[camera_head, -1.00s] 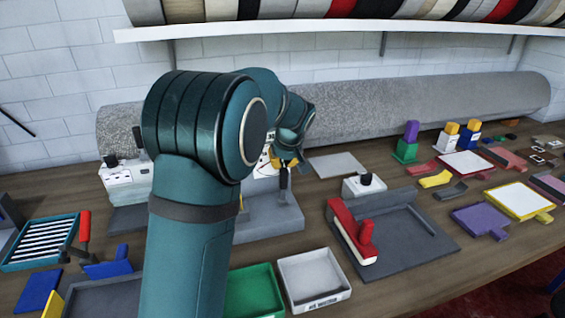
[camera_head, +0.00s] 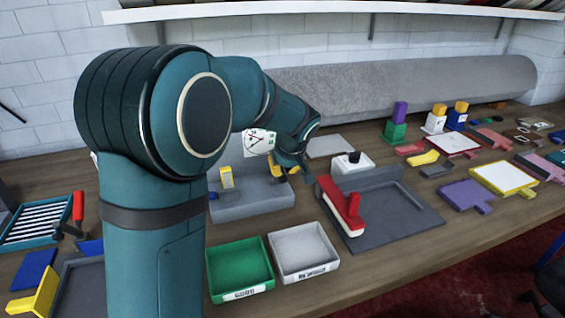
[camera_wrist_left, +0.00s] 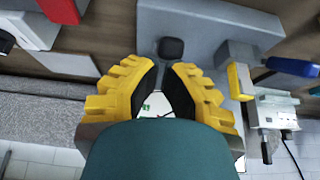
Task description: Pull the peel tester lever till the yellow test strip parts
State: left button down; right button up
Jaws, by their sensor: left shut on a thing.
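The grey peel tester (camera_head: 250,200) stands on the bench with its white dial (camera_head: 258,142) behind my forearm. A yellow piece, seemingly the test strip (camera_head: 227,178), stands upright on its left side; yellow also shows in the left wrist view (camera_wrist_left: 238,80). I cannot tell whether the strip is whole. My left gripper (camera_head: 290,172) is at the tester's right side. In the left wrist view its yellow fingers (camera_wrist_left: 160,78) are closed in around the lever, whose dark square end (camera_wrist_left: 171,48) shows just past the tips. The rest of the lever is hidden. My right gripper is out of view.
A green tray (camera_head: 240,290) and a white tray (camera_head: 304,273) sit in front of the tester. A grey plate with a red-handled tool (camera_head: 342,208) lies close to its right. A rolled grey rug (camera_head: 420,88) lies behind. My left arm covers the bench left of the tester.

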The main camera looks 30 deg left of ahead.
pick_arm(q)
jog(key=shift+s+d+f, duration=0.25)
jog(key=shift+d+f, duration=0.05)
jog(key=shift+f, duration=0.1)
jog(key=shift+s+d+f, duration=0.1)
jog(key=shift+s, duration=0.05)
jog(key=v, duration=1.2)
dwell(0.6)
